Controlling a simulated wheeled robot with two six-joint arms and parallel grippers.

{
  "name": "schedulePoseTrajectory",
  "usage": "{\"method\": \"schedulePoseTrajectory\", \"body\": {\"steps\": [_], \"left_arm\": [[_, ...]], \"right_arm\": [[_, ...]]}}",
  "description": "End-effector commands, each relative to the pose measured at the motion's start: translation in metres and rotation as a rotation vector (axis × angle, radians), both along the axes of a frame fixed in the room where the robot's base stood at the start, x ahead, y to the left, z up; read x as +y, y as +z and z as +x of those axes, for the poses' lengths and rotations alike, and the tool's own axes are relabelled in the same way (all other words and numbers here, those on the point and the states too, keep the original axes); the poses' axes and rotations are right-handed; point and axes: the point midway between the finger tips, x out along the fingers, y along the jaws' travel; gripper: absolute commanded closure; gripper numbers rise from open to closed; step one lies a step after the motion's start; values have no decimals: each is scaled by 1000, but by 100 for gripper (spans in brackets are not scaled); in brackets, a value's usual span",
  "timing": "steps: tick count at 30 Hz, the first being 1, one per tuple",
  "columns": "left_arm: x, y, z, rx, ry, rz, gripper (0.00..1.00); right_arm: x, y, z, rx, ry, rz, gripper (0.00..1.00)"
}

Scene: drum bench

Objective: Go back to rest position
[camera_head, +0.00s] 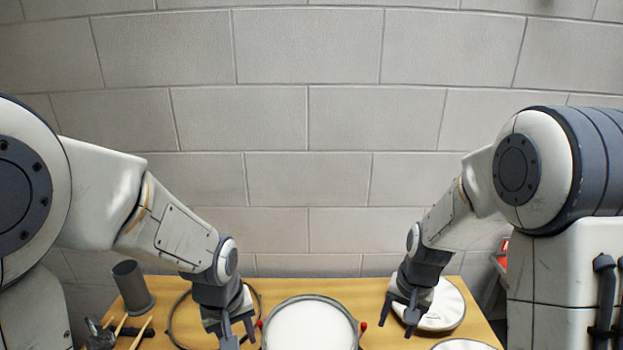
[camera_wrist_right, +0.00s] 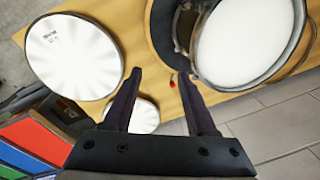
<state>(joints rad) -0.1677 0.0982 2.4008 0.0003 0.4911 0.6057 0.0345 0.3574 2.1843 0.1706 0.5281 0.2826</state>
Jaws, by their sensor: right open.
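My right gripper (camera_head: 408,318) hangs over the right part of the wooden bench, in front of a round white drum head (camera_head: 443,306). In the right wrist view its two dark fingers (camera_wrist_right: 156,100) are apart with nothing between them. My left gripper (camera_head: 231,335) points down over the left part of the bench, beside the drum (camera_head: 310,325); its fingers look spread, with no object seen between them. The frame's bottom edge cuts off the area just below it.
The wooden bench (camera_head: 375,292) also bears a dark cylinder (camera_head: 131,287), drumsticks (camera_head: 140,334) and a dark hoop (camera_head: 181,322) at left. A second white head (camera_head: 464,345) lies at front right. Coloured bins (camera_wrist_right: 37,142) stand beside the bench. A block wall is behind.

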Motion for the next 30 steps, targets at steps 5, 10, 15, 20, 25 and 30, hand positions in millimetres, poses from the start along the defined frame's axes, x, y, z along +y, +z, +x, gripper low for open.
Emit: {"method": "schedulePoseTrajectory", "body": {"steps": [5,10,15,20,25,30], "left_arm": [[22,-1,-8,-37,-164,35,58],[37,-3,-16,-61,-292,68,58],[50,-3,-23,-83,-405,102,58],[26,-17,-33,-75,-513,96,58],[-5,-28,-50,-53,-617,78,58],[-37,-42,-77,-22,-749,59,58]], "right_arm": [[-3,18,-33,-71,176,-60,43],[-5,28,-58,-120,310,-106,43],[-6,34,-81,-163,431,-148,43],[19,21,-93,-158,533,-138,43],[49,10,-110,-137,638,-115,43],[81,-4,-137,-111,769,-90,43]]}}
